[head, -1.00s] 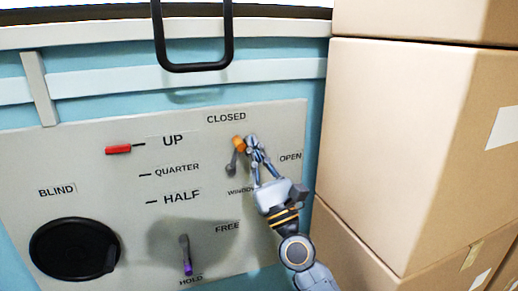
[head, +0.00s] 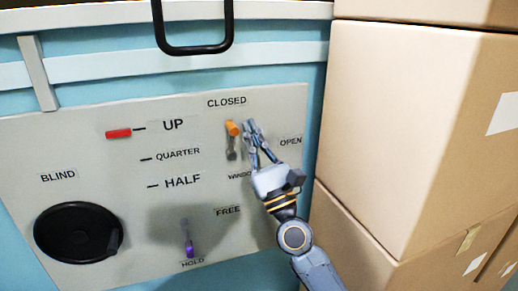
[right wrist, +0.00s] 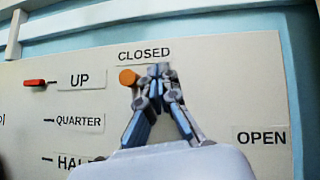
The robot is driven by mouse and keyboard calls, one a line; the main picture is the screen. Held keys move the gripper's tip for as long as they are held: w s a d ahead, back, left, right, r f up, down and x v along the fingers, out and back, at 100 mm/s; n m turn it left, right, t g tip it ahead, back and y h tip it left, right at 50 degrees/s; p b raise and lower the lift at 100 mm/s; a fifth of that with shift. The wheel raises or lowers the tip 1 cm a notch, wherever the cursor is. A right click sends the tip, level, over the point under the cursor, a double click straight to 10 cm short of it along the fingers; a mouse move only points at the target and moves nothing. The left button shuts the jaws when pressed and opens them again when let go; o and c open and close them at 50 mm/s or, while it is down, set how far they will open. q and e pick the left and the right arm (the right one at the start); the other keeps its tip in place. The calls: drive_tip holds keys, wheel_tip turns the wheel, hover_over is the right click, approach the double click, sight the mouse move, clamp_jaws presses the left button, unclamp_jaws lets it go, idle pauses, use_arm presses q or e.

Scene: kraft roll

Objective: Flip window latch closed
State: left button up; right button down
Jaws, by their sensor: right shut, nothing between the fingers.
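The window latch (head: 232,129) is a grey lever with an orange tip on the grey panel. It points almost straight up, with its tip just below the CLOSED label (head: 227,102). In the right wrist view its orange tip (right wrist: 128,77) is just left of my fingers. My right gripper (head: 249,125) is shut and empty, its fingertips close to the right side of the tip. I cannot tell whether they touch it. The right wrist view also shows the gripper (right wrist: 158,71) below CLOSED. The OPEN label (head: 291,141) is farther right. My left gripper is not in view.
A red slider (head: 119,134) sits by UP. A purple-tipped lever (head: 189,249) points down at HOLD. A black round blind knob (head: 75,233) is at lower left. A black handle (head: 193,49) hangs above the panel. Stacked cardboard boxes (head: 400,140) stand close on the right.

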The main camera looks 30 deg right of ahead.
drive_tip(key=v, duration=1.1)
drive_tip(key=shift+s, duration=0.3)
drive_tip(key=shift+w+f, duration=0.1)
drive_tip(key=shift+f, duration=0.1)
